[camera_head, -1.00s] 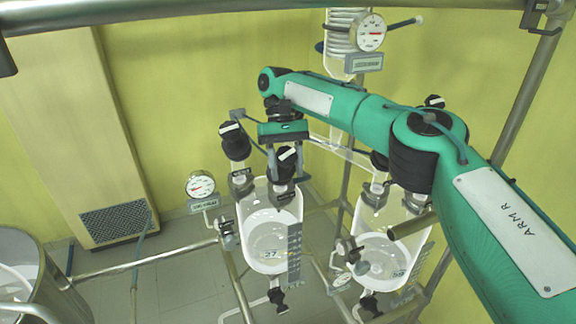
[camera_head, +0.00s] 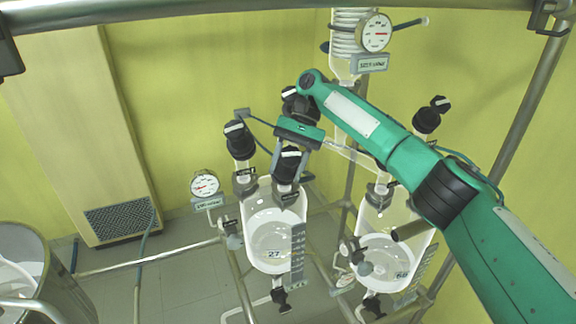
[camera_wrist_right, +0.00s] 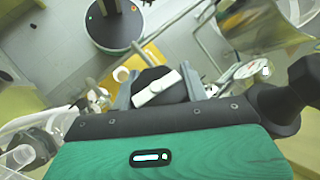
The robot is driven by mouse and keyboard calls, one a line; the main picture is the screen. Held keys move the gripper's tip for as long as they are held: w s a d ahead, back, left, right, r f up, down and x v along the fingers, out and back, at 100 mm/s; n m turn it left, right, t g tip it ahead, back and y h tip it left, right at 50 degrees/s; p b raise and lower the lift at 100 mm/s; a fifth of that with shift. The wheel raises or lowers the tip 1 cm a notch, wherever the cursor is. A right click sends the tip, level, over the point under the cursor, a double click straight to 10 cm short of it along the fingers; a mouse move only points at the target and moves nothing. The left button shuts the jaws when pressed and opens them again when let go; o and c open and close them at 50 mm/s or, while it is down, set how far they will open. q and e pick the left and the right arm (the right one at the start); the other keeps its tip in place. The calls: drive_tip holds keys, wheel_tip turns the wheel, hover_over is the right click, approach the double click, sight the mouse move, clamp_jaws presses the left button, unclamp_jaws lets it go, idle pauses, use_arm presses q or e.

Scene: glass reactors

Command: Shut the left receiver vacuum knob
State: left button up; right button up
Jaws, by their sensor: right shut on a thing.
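The left receiver (camera_head: 262,228) is a clear glass vessel marked 27. Two black knobs with white bars stand on its top: one at the left (camera_head: 240,140) and one at the right (camera_head: 288,165). Small tags below them are too small to read, so I cannot tell which is named vacuum. My right gripper (camera_head: 289,168) comes from above and is shut on the right knob. In the right wrist view this knob (camera_wrist_right: 157,88) sits between the two fingers, its white bar slanting slightly. My left gripper is not in view.
A second glass receiver (camera_head: 388,250) stands at the right, with a black knob (camera_head: 426,120) above and behind. A round gauge (camera_head: 204,184) is left of the left receiver. A coil with a gauge (camera_head: 376,33) hangs at the back. Metal rails surround the vessels.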

drive_tip(key=shift+f, duration=0.15)
idle(0.3)
drive_tip(key=o, duration=1)
drive_tip(key=shift+h, duration=0.3)
